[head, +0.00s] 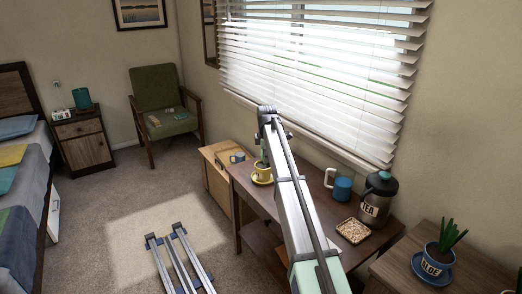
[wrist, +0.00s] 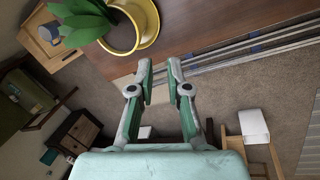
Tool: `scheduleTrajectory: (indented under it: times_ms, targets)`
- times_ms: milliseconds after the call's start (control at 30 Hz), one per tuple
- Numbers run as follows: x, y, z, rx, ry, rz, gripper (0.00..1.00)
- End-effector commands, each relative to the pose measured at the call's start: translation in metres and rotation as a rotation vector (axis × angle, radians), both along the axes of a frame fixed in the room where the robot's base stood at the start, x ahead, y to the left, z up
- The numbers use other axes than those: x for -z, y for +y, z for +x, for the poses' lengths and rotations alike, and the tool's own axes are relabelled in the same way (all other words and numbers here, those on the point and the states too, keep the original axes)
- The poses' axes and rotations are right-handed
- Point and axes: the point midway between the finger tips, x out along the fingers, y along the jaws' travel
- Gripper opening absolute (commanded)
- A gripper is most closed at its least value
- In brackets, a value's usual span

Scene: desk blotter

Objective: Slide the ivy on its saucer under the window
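A leafy green plant in a yellow pot stands on a yellow saucer (head: 262,180) on the brown desk, partly hidden by my arm in the head view. It carries no label I can read; I take it for the ivy. The wrist view shows its broad leaves (wrist: 82,24) and the saucer (wrist: 151,38) close up. My gripper (wrist: 160,68) is open and empty, its fingertips beside the saucer near the desk edge, apart from it. In the head view I cannot make out the gripper. The window (head: 315,50) with white blinds is above the desk.
An aloe in a blue pot (head: 436,257) is on another table. A mug (head: 238,158) stands on the light wooden cabinet left of the desk.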

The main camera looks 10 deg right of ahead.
Motion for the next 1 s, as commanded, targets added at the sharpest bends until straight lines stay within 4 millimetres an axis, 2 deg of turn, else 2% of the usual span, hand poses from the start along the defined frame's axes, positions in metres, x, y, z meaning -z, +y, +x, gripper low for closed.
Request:
scheduleTrajectory:
  times_ms: [633,767,1000]
  targets:
    - [0.005,0.003,0.003,0.023,0.0,0.023,0.16]
    - [0.017,0.003,0.006,0.023,0.001,0.023,0.16]
    - [0.055,0.002,0.015,0.023,0.001,0.023,0.16]
